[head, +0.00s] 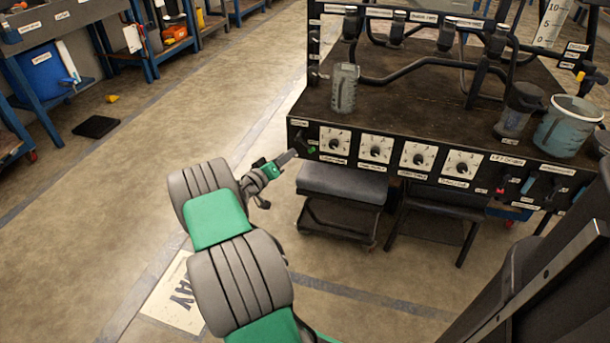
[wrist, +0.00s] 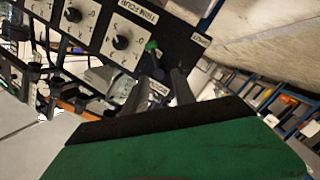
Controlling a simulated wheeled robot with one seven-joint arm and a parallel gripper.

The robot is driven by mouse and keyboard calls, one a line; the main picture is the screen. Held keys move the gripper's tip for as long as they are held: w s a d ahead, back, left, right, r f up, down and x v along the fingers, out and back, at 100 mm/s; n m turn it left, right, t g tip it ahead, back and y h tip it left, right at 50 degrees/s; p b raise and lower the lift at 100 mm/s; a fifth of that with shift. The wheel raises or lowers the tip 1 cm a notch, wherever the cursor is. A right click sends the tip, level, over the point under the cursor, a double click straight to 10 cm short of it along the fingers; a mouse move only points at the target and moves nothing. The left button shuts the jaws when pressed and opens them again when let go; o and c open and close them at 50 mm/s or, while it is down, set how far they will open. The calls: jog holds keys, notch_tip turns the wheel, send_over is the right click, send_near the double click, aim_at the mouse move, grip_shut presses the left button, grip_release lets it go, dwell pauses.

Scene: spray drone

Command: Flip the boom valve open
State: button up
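The long bench panel (head: 385,150) has a small green-tipped lever (head: 312,150) at its left end, beside the first dial. I take it for the boom valve, but the labels there are too small to read surely. In the wrist view the green-tipped lever (wrist: 151,46) stands out from the dark panel, just beyond my fingertips. My gripper (head: 290,156) is in front of the panel's left end. In the wrist view my gripper (wrist: 158,82) shows its two grey fingers apart with nothing between them. Contact with the lever is not visible.
Several white dials (head: 376,148) line the panel right of the lever. A red lever (head: 500,186) sits at the right. A clear cup (head: 345,88) and a bucket (head: 568,126) stand on the bench. A padded stool (head: 342,183) is below.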

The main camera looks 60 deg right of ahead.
jog(key=shift+h, duration=0.4)
jog(key=s+d, duration=0.1)
jog(key=d, duration=0.2)
jog(key=d+f+b, duration=0.1)
jog(key=d, duration=0.2)
jog(key=s+d+b, duration=0.1)
jog(key=d, duration=0.2)
jog(key=shift+s+f, duration=0.35)
jog(key=shift+f, duration=0.05)
jog(key=shift+c, duration=0.3)
grip_shut()
